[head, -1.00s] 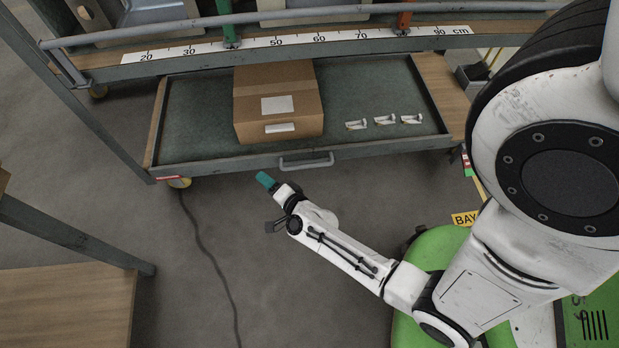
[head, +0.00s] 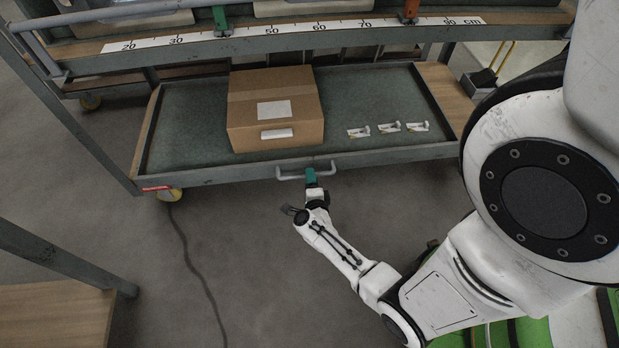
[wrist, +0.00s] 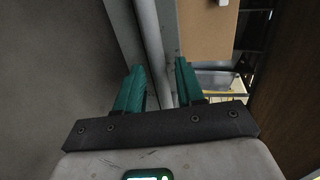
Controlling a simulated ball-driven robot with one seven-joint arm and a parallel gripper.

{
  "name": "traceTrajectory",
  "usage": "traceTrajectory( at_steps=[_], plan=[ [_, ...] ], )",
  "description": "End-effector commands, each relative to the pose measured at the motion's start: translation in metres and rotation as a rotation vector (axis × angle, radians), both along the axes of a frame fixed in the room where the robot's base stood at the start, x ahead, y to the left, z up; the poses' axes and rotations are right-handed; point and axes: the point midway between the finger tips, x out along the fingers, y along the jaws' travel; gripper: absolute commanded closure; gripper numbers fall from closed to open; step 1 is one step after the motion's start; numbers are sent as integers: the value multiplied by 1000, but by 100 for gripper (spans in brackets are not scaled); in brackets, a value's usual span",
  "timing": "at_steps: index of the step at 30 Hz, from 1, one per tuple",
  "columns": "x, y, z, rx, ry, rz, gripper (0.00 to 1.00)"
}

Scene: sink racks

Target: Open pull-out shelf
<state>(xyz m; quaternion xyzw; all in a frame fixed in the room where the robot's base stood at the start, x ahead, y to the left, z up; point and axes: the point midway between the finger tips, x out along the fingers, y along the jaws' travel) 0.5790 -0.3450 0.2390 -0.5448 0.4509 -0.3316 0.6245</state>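The pull-out shelf (head: 190,110) is a green-grey tray low under the bench, standing out in front of the bench edge. A pale bar handle (head: 290,177) is on its front rim. My gripper (head: 310,170), with teal fingers, is at the right part of the handle. In the wrist view, the grey handle bar (wrist: 153,45) runs between the fingertips of my gripper (wrist: 160,72). The fingers are apart on either side of it, with gaps visible, so the gripper looks open around the bar.
A cardboard box (head: 275,110) and several small white parts (head: 390,128) lie on the shelf. The bench's ruler strip (head: 300,30) is above and behind. A wooden table (head: 55,315) stands at lower left. A cable (head: 195,265) crosses the otherwise clear floor.

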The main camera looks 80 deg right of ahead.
Motion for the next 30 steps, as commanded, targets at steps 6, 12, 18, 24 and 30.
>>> traceTrajectory(
  at_steps=[6, 12, 18, 24, 30],
  plan=[
    [8, -19, -5, 0, 1, 0, 62],
    [9, -22, -5, -1, 2, 0, 62],
    [9, -22, -5, -1, 2, 1, 67],
    [9, -22, -5, -1, 2, 1, 86],
    [9, -22, -5, -1, 2, 1, 100]
  ],
)
